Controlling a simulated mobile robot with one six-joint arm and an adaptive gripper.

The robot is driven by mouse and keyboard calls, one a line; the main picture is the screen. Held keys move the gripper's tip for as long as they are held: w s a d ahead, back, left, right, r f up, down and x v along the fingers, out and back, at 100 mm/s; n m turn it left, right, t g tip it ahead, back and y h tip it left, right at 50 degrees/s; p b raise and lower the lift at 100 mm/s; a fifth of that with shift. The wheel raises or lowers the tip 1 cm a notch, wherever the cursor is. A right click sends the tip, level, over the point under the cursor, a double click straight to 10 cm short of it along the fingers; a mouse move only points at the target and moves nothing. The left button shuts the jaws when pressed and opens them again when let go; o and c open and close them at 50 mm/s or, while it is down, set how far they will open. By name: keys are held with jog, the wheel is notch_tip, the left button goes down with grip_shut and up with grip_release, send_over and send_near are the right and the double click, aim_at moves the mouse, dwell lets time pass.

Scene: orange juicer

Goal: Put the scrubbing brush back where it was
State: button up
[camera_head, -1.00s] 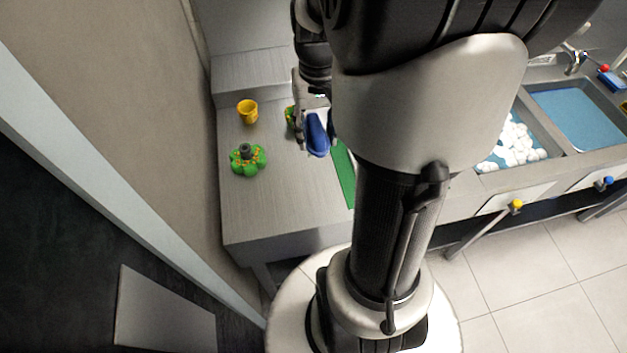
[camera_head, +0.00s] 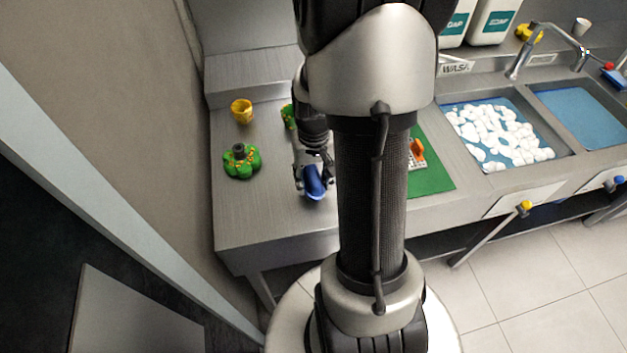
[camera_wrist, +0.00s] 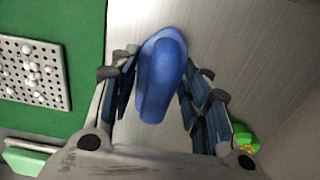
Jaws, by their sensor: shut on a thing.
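The blue thing that I take to be the scrubbing brush (camera_wrist: 161,78) is between the fingers of my gripper (camera_wrist: 165,88) in the wrist view, its rounded end pointing away from my palm. In the head view my gripper (camera_head: 313,178) is shut on the blue brush (camera_head: 314,186) over the left steel counter. I cannot tell whether the brush touches the counter. Its underside is hidden.
A yellow cup (camera_head: 241,111) and a green flower-shaped piece (camera_head: 241,162) stand on the counter's left. A green mat (camera_head: 430,178) carries a perforated metal tray (camera_wrist: 32,72) and an orange thing (camera_head: 416,152). Sinks (camera_head: 560,152) lie right. The counter's front left is clear.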

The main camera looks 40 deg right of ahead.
aim_at(314, 175)
jog(key=shift+f, duration=0.1)
jog(key=o, duration=1)
jog(key=shift+f, duration=0.15)
notch_tip(314, 175, up, 12)
jog(key=p, duration=0.4)
jog(key=s+a+r+n+t, duration=0.1)
jog(key=s+a+r+n, duration=0.1)
jog(key=a, duration=0.4)
jog(key=s+a+r+n+t, duration=0.2)
jog(key=s+a+r, duration=0.2)
jog(key=a+r, duration=0.3)
jog(key=s+a+r+n+t, duration=0.1)
jog(key=s+a+r+n, duration=0.1)
jog(key=a+r, duration=0.3)
jog(key=shift+s+a+t, duration=0.15)
jog(key=shift+s+a, duration=0.1)
jog(key=shift+a, duration=0.25)
jog(key=shift+s+a+t, duration=0.15)
jog(key=shift+s+a, duration=0.05)
jog(key=shift+a, duration=0.3)
